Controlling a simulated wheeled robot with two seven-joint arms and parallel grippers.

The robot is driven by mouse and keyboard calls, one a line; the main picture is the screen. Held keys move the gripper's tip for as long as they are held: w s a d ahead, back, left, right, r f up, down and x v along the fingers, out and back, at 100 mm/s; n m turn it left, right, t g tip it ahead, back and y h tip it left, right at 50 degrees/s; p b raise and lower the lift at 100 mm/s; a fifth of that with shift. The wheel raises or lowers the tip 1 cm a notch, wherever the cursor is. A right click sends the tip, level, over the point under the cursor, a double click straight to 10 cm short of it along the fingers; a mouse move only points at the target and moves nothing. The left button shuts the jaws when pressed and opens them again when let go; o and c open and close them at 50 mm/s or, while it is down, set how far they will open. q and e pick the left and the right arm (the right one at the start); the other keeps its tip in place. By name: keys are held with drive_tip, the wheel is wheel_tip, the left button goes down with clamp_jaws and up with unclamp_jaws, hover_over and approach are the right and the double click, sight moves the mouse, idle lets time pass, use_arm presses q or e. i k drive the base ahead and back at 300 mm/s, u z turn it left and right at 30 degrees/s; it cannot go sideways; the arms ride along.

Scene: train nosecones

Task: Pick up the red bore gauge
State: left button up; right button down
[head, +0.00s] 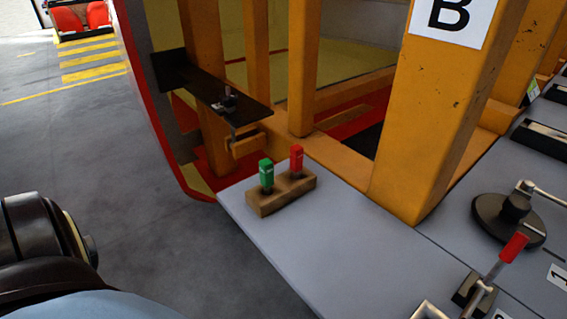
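A red bore gauge (296,158) with a dark lower shaft stands upright in a small wooden block (265,205) near the left corner of the grey table. A green gauge (266,172) of like shape stands just left of it in the same block. The lower ends of both are hidden in the block. Neither of my grippers is in view. A dark link of my arm shows at the lower left, away from the block.
The grey table (345,245) is clear around the block. An orange post (440,110) marked B rises behind it. A clamp with a red handle (513,248) and a dark round base (490,212) stand at the right. A black shelf (205,86) juts out behind left.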

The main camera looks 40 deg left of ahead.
sight(296, 151)
drive_tip(key=u, duration=0.25)
drive_tip(key=k, duration=0.15)
drive_tip(key=u, duration=0.9)
